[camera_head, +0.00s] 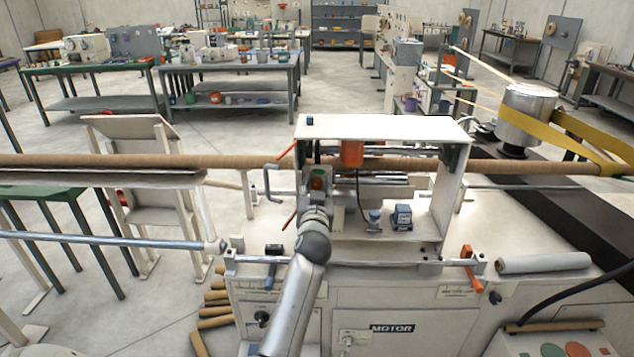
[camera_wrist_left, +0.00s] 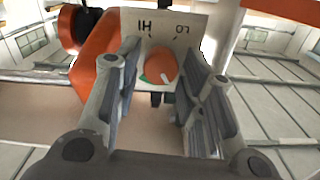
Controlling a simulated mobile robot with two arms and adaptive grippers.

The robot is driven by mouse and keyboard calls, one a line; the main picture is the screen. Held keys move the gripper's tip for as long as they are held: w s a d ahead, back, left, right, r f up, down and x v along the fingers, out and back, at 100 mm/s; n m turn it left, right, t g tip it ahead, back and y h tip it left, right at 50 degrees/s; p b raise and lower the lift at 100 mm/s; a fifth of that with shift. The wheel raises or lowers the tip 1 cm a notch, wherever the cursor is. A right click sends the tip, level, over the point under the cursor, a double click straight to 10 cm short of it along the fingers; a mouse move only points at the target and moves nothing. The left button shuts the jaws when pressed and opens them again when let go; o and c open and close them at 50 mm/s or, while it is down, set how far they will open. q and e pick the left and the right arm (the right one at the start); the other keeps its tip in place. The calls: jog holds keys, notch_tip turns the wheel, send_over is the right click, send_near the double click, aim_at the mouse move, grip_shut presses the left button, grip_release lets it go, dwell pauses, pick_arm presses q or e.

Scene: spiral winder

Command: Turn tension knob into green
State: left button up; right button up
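The tension knob (camera_wrist_left: 160,66) is a round orange dial with a white pointer mark. In the head view, my left gripper (camera_head: 318,186) reaches under the machine's white top, largely hiding the knob. My right gripper is out of view.
The white winder top (camera_head: 385,128) overhangs my left gripper. A long brown tube (camera_head: 110,161) runs across the machine. An orange part (camera_head: 352,153) hangs under the top, and a small blue-grey device (camera_head: 402,217) stands to the right. Cardboard tubes (camera_head: 214,311) lie on the floor.

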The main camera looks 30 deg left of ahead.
pick_arm(q)
jog(key=shift+x, duration=0.85)
jog(key=c, duration=0.8)
jog(key=shift+o, duration=0.2)
jog(key=shift+m, duration=0.3)
jog(key=m, duration=0.3)
jog(key=shift+d+f+m, duration=0.1)
jog(key=shift+f+m, duration=0.05)
jog(key=shift+m, duration=2.15)
jog(key=o, duration=0.8)
jog(key=shift+c, duration=0.2)
